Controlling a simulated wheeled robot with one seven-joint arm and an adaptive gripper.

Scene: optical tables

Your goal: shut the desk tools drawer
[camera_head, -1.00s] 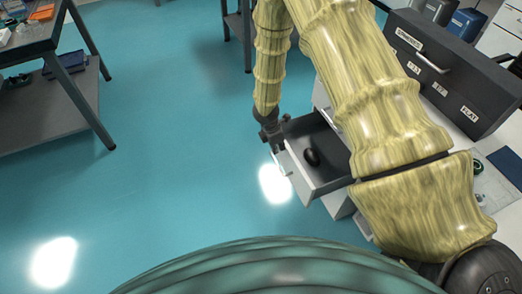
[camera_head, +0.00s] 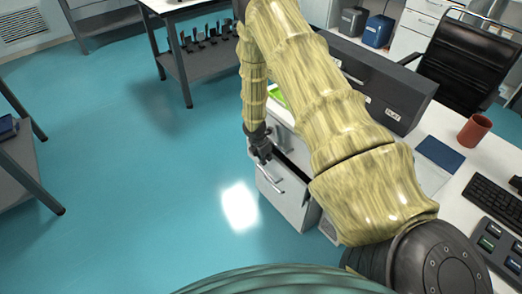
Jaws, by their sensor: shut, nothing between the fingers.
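The desk drawer (camera_head: 284,200) has a white front with a bar handle (camera_head: 269,181). It stands partly open under the desk. A dark strip of its inside shows behind the front's top edge, and my arm hides the rest. My gripper (camera_head: 264,156) is shut and empty, pointing down at the left end of the drawer front, just above the handle. I cannot tell whether it touches the front.
The white desktop (camera_head: 463,180) carries a dark case (camera_head: 375,85), a red mug (camera_head: 474,131), a blue notebook (camera_head: 440,154) and a keyboard (camera_head: 496,206). A black chair (camera_head: 465,62) stands behind. Open teal floor (camera_head: 150,190) lies left of the drawer.

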